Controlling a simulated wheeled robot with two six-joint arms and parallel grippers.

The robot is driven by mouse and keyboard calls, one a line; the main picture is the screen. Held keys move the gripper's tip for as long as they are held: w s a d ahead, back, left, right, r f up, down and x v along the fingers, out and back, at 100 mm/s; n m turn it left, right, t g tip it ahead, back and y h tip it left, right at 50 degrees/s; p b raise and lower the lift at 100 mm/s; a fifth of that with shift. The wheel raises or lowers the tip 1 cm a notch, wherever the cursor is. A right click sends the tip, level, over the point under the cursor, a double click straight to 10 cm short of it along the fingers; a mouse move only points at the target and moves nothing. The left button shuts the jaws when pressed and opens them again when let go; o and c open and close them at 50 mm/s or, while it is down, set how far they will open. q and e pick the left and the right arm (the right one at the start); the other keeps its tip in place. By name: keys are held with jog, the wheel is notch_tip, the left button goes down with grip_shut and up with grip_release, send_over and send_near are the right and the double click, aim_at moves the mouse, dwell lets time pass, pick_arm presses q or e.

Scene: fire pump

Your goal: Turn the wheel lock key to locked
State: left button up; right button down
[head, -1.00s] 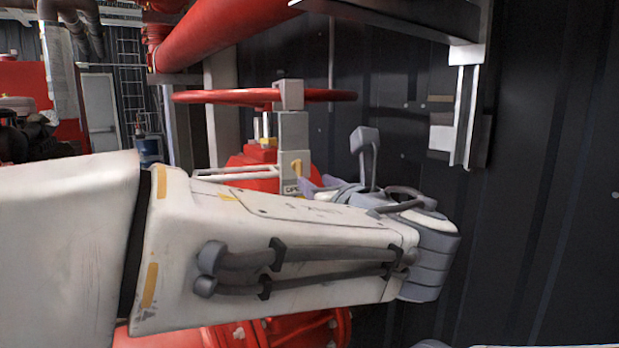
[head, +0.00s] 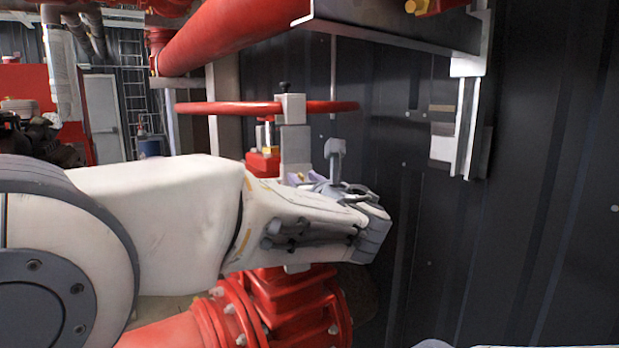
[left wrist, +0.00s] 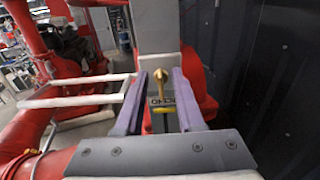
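The red handwheel (head: 230,108) sits level on top of the valve, with a grey lock block (head: 294,145) at its stem. In the left wrist view a yellow key (left wrist: 160,84) stands out from the grey block (left wrist: 156,30). A label behind the key is partly covered, so its lettering is not fully readable. My left gripper (left wrist: 157,98) is open, with one purple finger on each side of the key and a gap on both sides. In the head view the left gripper (head: 302,181) is in front of the lock block, mostly hidden by my wrist. My right gripper is not in view.
A red valve body and flange (head: 290,310) lie below my left arm. A dark ribbed wall (head: 545,180) stands close on the right, with a metal bracket (head: 466,120). A pale bar frame (left wrist: 75,92) juts left of the left gripper.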

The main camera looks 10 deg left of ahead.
pick_arm(q)
grip_shut()
jog(key=shift+f+b, duration=0.15)
jog(key=shift+b, duration=0.4)
jog(key=shift+s+a+f+n+b, duration=0.1)
jog(key=shift+a+f+n+b, duration=0.1)
jog(key=shift+n+b, duration=3.05)
jog(key=shift+s+a+f+n+b, duration=0.1)
jog(key=shift+a+f+n+b, duration=0.1)
jog(key=shift+n+b, duration=3.05)
jog(key=shift+s+a+f+n+b, duration=0.1)
jog(key=shift+a+f+n+b, duration=0.1)
jog(key=shift+n+b, duration=3.05)
jog(key=shift+m+b, duration=0.75)
